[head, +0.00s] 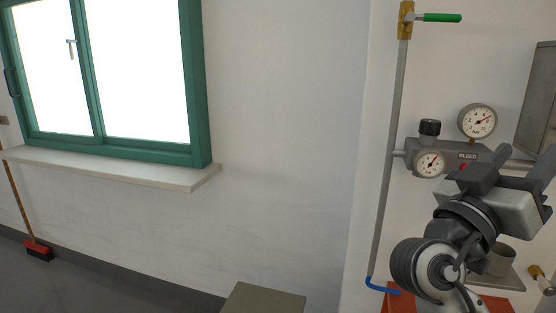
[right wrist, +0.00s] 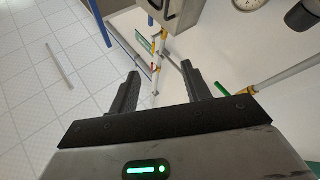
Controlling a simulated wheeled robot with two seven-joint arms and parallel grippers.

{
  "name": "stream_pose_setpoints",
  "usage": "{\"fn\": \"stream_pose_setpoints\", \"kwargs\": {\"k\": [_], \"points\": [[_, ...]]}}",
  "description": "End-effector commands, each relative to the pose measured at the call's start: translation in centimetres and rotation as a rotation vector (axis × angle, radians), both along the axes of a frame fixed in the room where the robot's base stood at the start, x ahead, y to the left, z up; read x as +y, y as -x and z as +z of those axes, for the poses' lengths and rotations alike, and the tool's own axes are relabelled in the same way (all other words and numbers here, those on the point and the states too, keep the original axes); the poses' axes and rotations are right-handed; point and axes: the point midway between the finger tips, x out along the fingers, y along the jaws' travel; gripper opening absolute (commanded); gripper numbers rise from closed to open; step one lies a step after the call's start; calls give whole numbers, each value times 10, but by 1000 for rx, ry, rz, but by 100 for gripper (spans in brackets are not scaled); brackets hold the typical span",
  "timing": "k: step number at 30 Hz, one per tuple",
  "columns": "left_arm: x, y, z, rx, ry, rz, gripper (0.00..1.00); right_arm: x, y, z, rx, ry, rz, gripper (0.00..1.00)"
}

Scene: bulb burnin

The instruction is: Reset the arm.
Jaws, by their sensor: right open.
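My right arm comes up from the lower right in the head view, with the right gripper (head: 513,165) raised in front of the wall fittings. Its two fingers stand apart with nothing between them. The right wrist view shows the same open, empty gripper (right wrist: 160,88), its dark fingers pointing away over a tiled floor and pipework. My left arm and left gripper are not in view.
Behind the right gripper are a gauge panel marked BLEED (head: 467,156), two round gauges, including the upper one (head: 477,122), and a vertical pipe (head: 393,150) with a green-handled valve (head: 440,17). A green window (head: 200,80) and sill (head: 120,168) are left. The middle wall is clear.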

Motion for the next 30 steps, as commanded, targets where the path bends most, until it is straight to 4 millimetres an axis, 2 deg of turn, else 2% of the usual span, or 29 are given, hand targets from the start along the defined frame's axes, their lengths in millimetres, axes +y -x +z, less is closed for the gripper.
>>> {"fn": "stream_pose_setpoints", "kwargs": {"k": [3,10,11,12,17,20,23,26,29,30], "points": [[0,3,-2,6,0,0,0,-16,6,11,0,115,-60,48],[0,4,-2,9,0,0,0,-37,16,31,0,290,-150,48],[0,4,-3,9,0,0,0,-37,12,26,24,297,-141,48],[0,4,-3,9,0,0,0,-36,2,11,82,292,-106,48],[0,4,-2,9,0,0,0,-35,-28,-35,271,293,8,48],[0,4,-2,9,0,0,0,-33,-44,-71,395,289,91,48],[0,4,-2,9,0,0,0,-29,-57,-117,532,275,191,48],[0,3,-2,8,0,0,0,-22,-65,-175,690,247,317,48],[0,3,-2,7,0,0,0,-11,-60,-248,862,191,477,48],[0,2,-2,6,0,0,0,-5,-53,-278,929,159,545,48]]}}
